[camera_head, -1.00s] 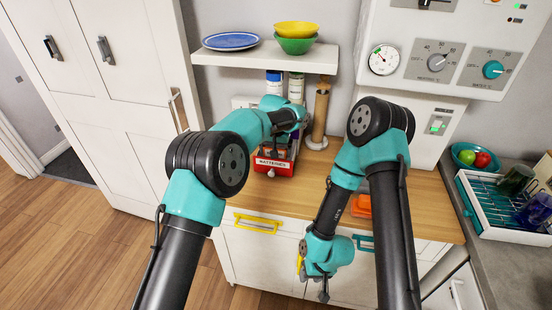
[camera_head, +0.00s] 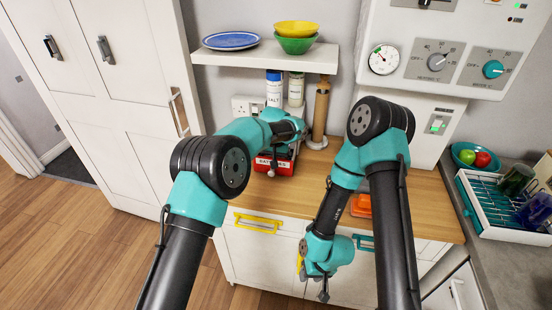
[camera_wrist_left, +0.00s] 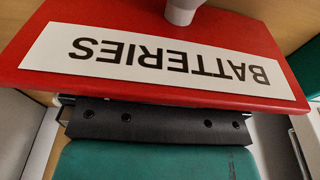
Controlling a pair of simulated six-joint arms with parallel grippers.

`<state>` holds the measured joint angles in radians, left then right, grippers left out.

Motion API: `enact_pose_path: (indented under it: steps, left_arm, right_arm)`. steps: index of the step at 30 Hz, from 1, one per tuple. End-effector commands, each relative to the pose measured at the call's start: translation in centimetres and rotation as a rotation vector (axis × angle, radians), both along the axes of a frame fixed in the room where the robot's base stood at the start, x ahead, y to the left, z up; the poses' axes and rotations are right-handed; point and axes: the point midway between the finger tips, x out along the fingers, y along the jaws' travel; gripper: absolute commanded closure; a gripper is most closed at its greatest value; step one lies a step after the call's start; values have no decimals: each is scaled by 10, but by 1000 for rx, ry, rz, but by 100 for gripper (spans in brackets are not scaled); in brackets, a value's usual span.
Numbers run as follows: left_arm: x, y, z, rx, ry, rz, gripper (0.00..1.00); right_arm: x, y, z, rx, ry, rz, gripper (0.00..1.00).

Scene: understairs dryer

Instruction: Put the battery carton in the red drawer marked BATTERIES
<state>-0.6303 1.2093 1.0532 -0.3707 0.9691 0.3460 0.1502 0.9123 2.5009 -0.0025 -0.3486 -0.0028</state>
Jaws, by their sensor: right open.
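The red drawer (camera_head: 273,168), its white label partly covered, is at the back of the worktop. In the left wrist view its red front (camera_wrist_left: 285,85) fills the top, the BATTERIES label (camera_wrist_left: 160,62) upside down, with a pale knob (camera_wrist_left: 182,8). My left gripper (camera_head: 283,149) is at the drawer, covering its top and part of its label; its fingers are hidden. My right gripper (camera_head: 313,285) is open, low in front of the cabinet, with nothing visible between its fingers. I cannot identify the battery carton; the drawer's inside is hidden.
An orange item (camera_head: 361,205) lies on the wooden worktop (camera_head: 265,200), partly behind my right arm. A salt container (camera_head: 274,90), another jar (camera_head: 296,90) and a brown cylinder (camera_head: 320,110) stand behind. A shelf (camera_head: 230,58) hangs above. A dish rack (camera_head: 480,215) is at right.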

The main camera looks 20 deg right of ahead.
Motion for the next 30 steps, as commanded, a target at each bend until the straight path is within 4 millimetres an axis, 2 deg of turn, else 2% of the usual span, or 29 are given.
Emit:
enact_pose_path:
  steps: [8,24,30]
  left_arm:
    - [-1,0,12,0,-1,0,0]
    - [-13,7,103,0,-1,0,0]
    - [-16,8,120,0,0,0,0]
  right_arm:
    - [0,0,0,0,0,0,57]
    - [0,0,0,0,0,0,57]
    - [0,0,0,0,0,0,57]
